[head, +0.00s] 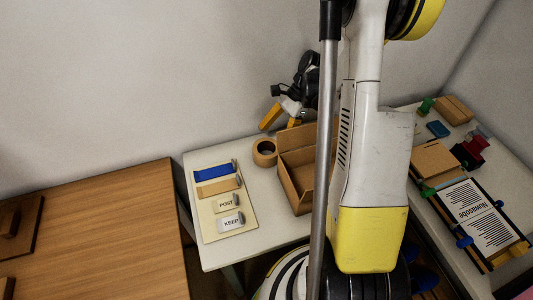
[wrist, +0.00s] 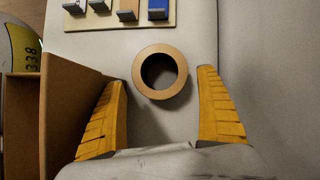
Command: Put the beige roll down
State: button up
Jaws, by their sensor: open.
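The beige roll (head: 264,152) lies flat on the white table (head: 275,215), between the label board and the cardboard box. In the wrist view the roll (wrist: 160,72) shows as a tan ring with a dark hole, lying ahead of and between the fingertips. My gripper (head: 283,119) has yellow fingers and is above the table's back edge, near the roll. In the wrist view my gripper (wrist: 161,79) is open, with a finger on each side and nothing between them touching the roll.
An open cardboard box (head: 296,178) stands right of the roll, close to the left finger in the wrist view. A board (head: 245,217) with POST and KEEP tags lies left. A wooden desk (head: 100,230) is further left. A side table (head: 450,235) holds a newspaper and small items.

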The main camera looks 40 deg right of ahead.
aim_at(267, 150)
jog(key=b+x, duration=0.2)
jog(key=x, duration=0.3)
jog(key=shift+f, duration=0.1)
jog(key=c, duration=1)
